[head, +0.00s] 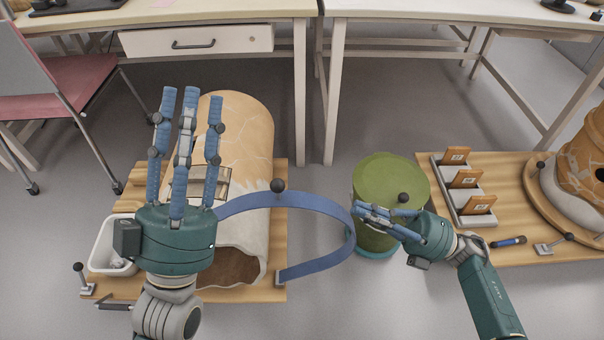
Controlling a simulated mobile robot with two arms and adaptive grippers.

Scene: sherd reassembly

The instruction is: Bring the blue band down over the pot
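The blue band (318,204) is an open arc that starts by my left gripper, bulges right and curves back to the front edge of the left board. A large tan pot (240,125) with pale crack lines lies on its side there, its open end toward me. Another cracked tan pot (584,165) stands at the right edge, partly cut off. My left gripper (188,100) is open, fingers extended upward in the picture, in front of the lying pot. My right gripper (362,214) points left beside the band's right bend; whether its fingers hold the band is unclear.
A green bin (388,178) stands on the floor behind my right gripper. A rack with orange-brown pieces (463,179) and a blue pen-like tool (508,241) are on the right board (430,165). A white tub (113,250) is at left. Tables and a pink chair (70,85) stand behind.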

